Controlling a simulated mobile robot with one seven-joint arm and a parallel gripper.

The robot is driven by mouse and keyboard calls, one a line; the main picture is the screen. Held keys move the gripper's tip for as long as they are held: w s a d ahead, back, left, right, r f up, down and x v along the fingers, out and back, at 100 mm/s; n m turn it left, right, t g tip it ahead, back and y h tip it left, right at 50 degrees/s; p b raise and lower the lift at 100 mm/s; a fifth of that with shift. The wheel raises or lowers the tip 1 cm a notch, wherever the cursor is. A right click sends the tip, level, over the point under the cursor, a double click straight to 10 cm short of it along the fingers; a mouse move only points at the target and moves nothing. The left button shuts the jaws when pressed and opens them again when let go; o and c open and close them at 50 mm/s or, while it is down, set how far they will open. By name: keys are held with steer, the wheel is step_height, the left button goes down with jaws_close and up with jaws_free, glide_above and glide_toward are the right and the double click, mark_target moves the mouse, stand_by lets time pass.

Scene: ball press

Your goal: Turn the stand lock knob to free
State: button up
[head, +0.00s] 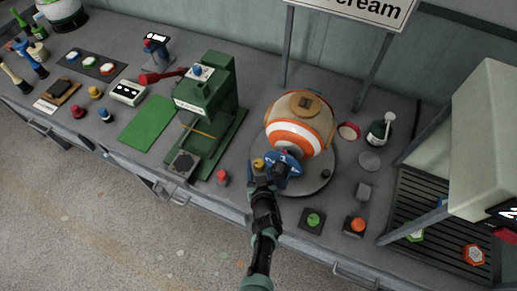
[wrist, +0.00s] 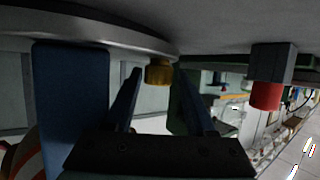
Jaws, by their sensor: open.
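The round grey stand (head: 300,183) carries a tan, orange and white ball (head: 297,128). A yellow knob (head: 258,163) at the stand's front left looks like the lock knob; I cannot read its setting. My gripper (head: 261,175) is open at the stand's front edge. In the wrist view, which looks upside down, the yellow knob (wrist: 159,73) shows in the gap between the fingertips of my gripper (wrist: 158,82), and neither finger is clearly touching it. A blue piece with white marks (head: 285,162) stands right beside my gripper; its blue side (wrist: 70,105) fills the left of the wrist view.
A red knob on a grey block (head: 222,177) stands close on the left, also in the wrist view (wrist: 265,95). The green press (head: 205,115) stands farther left. A green button (head: 313,219) and an orange button (head: 356,225) lie front right. A small black knob (head: 326,174) is on the stand's right.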

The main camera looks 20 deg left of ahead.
steer(key=shift+d+f+m+t+h+b, duration=0.2)
steer(key=shift+m+h+b, duration=0.25)
steer(key=shift+b, duration=0.8)
steer(key=shift+a+f+m+t+h+b, duration=0.1)
steer(key=shift+m+t+h+b, duration=0.3)
steer(key=shift+b, duration=0.8)
steer(key=shift+b, duration=0.55)
